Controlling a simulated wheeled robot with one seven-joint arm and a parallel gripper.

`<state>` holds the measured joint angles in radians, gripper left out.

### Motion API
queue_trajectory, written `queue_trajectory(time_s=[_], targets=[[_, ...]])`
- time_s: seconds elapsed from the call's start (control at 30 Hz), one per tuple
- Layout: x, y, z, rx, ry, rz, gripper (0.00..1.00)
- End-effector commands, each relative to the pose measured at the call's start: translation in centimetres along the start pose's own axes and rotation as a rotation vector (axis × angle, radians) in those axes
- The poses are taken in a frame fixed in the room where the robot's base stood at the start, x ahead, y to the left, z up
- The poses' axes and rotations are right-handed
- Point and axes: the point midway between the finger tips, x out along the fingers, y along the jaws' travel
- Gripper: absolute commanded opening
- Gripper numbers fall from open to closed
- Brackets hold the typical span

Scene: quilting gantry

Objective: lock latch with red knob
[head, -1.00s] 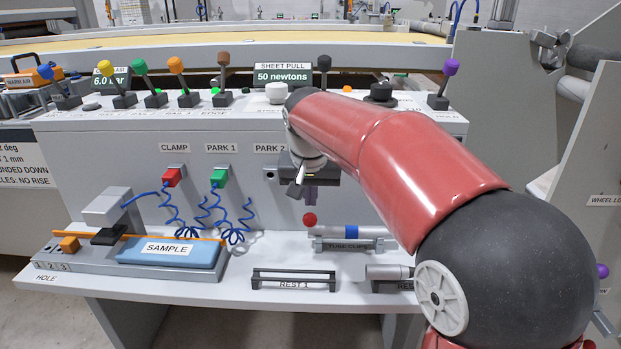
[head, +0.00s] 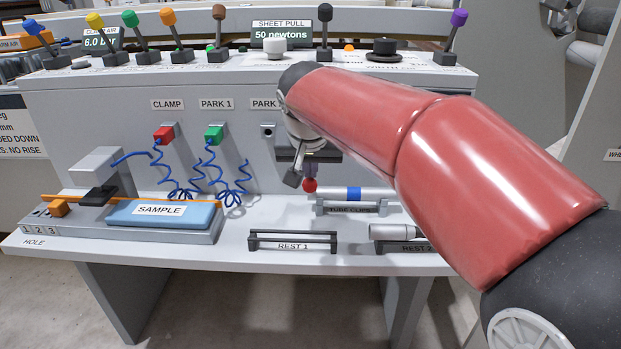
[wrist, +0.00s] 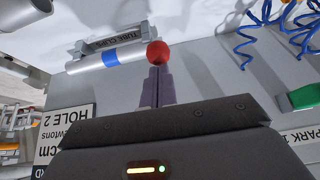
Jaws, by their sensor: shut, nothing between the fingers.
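The red knob (head: 310,185) is a small round ball in front of the console's lower face, above the shelf. The rest of its latch is not clearly visible. My gripper (head: 310,174) points down just above the knob, its purple-grey fingers together and empty. In the wrist view the red knob (wrist: 157,54) sits right at the tips of the closed fingers (wrist: 157,75). I cannot tell whether they touch it.
Tube clips (head: 350,208) holding a tube with a blue band lie just right of the knob. Rest 1 (head: 292,241) is an empty rack in front. The sample block (head: 160,212) and coiled blue hoses (head: 180,190) are left. Coloured levers line the console top.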

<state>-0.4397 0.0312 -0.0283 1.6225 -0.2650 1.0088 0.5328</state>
Motion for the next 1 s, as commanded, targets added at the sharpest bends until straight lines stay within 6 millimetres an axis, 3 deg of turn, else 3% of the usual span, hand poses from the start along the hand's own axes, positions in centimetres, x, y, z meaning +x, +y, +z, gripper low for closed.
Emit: queue_trajectory(time_s=[0.03,0.5,1.0], targets=[[0.8,0.0,0.8,0.0,0.027,-0.002,0.0],[1.3,0.0,2.8,0.0,0.158,0.0,0.0],[0.6,0.1,2.2,0.001,0.156,0.0,0.0]])
